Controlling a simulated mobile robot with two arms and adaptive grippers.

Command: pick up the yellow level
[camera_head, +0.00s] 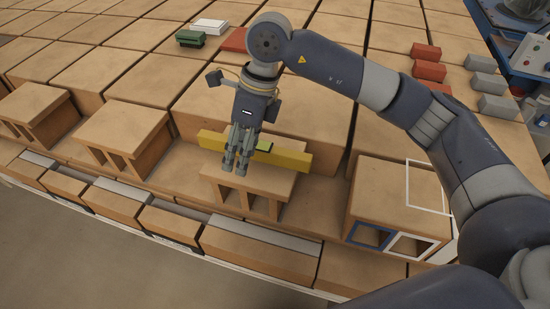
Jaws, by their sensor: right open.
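The yellow level (290,157) lies across the top of a hollow brick (248,185) in the middle of the view. A small green patch shows at its middle. My right gripper (236,165) points down at the level, left of the green patch. Its fingers are open and cover part of the level. I cannot tell whether the fingers touch it. My left gripper does not show.
A brick with white and blue outlines (400,200) stands at the right. The grey floor (90,260) is at the front left.

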